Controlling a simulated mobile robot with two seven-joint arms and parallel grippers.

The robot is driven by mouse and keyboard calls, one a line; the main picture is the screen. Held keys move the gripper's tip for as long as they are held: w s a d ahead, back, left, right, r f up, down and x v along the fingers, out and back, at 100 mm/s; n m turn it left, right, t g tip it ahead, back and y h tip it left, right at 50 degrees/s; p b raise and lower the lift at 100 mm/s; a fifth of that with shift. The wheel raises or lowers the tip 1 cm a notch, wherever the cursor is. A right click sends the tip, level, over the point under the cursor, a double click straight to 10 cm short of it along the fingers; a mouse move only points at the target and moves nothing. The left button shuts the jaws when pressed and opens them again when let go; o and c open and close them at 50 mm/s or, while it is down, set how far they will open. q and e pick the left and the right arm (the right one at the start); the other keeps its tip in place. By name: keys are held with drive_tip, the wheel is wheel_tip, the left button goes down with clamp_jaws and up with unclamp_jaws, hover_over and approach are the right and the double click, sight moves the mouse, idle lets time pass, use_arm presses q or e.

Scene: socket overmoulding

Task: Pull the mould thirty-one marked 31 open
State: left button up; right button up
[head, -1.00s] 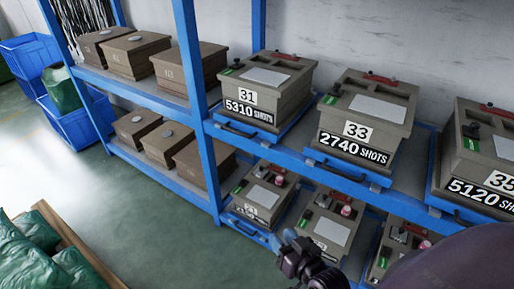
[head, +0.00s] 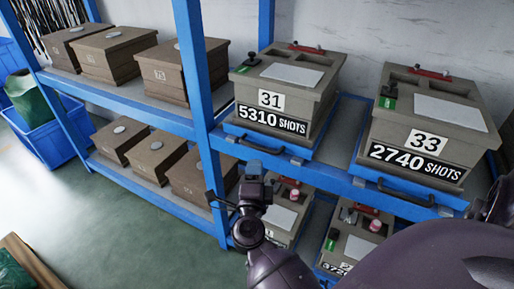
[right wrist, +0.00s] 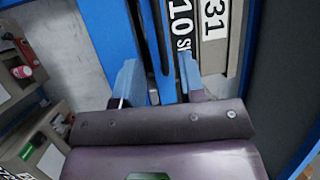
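Mould 31 (head: 286,88) is a grey-brown box with a "31" plate and a "5310 SHOTS" label. It sits on a blue tray (head: 283,151) on the upper shelf, with a dark bar handle (head: 262,146) at the tray's front. My right gripper (head: 253,168) is just below and in front of this handle. In the right wrist view my right gripper (right wrist: 160,82) has its two fingers apart. The dark handle and blue tray edge show ahead between them; I cannot tell whether they touch. My left gripper is not in view.
Mould 33 (head: 430,125) stands to the right on its own tray. Smaller moulds (head: 287,215) fill the lower shelf below. A blue upright (head: 200,80) separates brown boxes (head: 182,70) at left.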

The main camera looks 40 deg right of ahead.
sight(257, 146)
drive_tip(key=x, duration=0.8)
drive_tip(key=shift+w, duration=0.15)
drive_tip(key=shift+f, duration=0.1)
clamp_jaws()
